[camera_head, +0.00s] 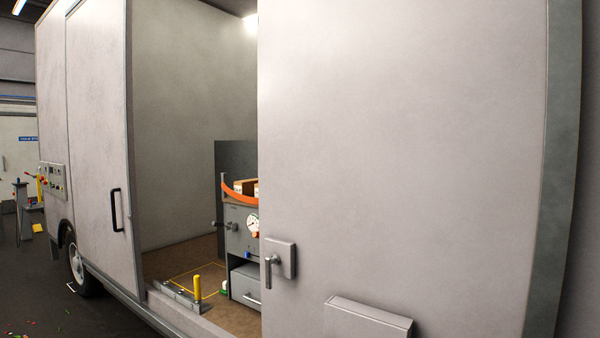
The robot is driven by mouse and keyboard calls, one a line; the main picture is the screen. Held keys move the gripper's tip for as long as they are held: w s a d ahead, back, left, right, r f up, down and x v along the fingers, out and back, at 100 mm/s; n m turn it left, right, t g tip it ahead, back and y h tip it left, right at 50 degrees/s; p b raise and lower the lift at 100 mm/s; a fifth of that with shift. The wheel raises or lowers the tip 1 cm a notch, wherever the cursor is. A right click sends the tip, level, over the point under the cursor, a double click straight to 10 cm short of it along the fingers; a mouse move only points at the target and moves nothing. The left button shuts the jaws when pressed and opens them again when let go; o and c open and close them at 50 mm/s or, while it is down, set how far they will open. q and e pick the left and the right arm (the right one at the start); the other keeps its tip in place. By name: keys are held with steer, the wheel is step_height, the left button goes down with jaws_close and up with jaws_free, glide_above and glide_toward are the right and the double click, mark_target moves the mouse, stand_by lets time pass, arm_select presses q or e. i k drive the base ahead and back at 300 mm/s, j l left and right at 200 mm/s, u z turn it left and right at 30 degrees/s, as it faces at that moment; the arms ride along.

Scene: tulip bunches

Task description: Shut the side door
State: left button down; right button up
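A pale grey van or truck body with an open side doorway (190,130) fills most of the view. To the right of the opening is a large flat pale panel (400,150) with a lever handle on a square plate (281,259) near its left edge. To the left of the opening is another pale panel (95,120) with a black bar handle (117,210). I cannot tell for certain which panel is the side door. The doorway stands open between them, showing the interior. Neither of my grippers is in view.
Inside are a grey cabinet with a gauge (243,219), an orange curved strip (239,192) and a yellow post (197,287). A box-like ledge (367,318) juts from the right panel. A wheel (78,263) and a control panel (52,180) are at left. Small scraps litter the dark floor.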

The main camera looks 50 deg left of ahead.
mark_target(99, 48)
steer(key=u, duration=2.75)
steer(key=i+j+u, duration=0.35)
steer(key=i, duration=0.4)
steer(key=i+u, duration=0.3)
steer(key=i, duration=4.7)
